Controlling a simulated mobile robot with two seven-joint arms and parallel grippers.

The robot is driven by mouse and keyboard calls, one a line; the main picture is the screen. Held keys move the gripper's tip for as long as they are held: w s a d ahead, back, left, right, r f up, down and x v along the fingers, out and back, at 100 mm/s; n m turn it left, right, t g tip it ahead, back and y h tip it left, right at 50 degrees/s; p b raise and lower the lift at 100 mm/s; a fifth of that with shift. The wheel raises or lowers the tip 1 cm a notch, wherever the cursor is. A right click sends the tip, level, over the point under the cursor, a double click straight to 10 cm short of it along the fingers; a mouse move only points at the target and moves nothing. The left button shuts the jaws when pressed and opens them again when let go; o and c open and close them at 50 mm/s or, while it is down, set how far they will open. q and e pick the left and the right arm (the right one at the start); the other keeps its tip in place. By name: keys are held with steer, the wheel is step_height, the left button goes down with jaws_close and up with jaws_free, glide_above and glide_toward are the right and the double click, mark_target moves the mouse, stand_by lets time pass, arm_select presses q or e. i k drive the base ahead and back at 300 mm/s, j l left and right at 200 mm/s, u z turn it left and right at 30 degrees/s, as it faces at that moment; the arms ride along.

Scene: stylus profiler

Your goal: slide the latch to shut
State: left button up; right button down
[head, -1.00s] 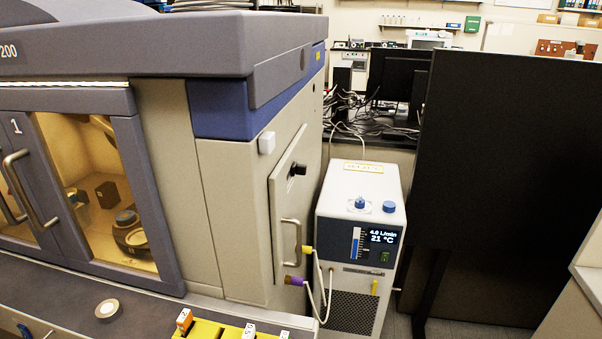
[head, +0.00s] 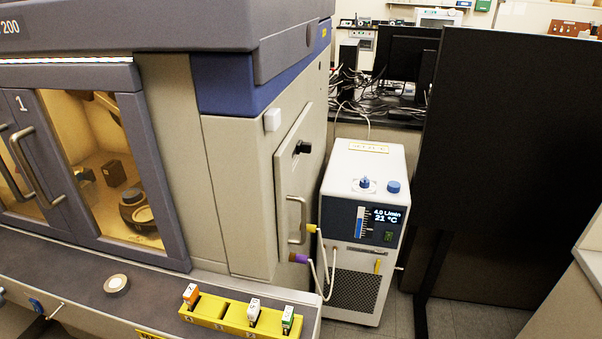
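A beige side panel (head: 289,190) on the right flank of the large machine carries a black latch-like knob (head: 303,147) near its top and a metal bar handle (head: 297,218) lower down. The panel looks closed against the machine's side. I cannot tell from here whether the black knob is the task's latch, or its position. The machine's front has glass doors (head: 105,150) with bar handles; they look closed, and no latch is clear on them. Neither of my grippers is in view.
A white chiller (head: 372,170) with hoses stands on the floor right of the machine. A tall black partition (head: 510,150) stands at the right. A yellow holder (head: 232,317) with several labelled pieces and a round tape-like disc (head: 117,284) lie on the front ledge.

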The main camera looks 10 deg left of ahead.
mark_target(302, 147)
steer(key=i+l, duration=0.1)
steer(key=l, duration=0.9)
steer(key=i+l+u, duration=0.1)
steer(key=l, duration=0.9)
steer(key=i+j, duration=0.15)
steer(key=j, duration=0.15)
steer(key=i+j, duration=0.15)
steer(key=j, duration=0.15)
steer(key=i+z, duration=0.05)
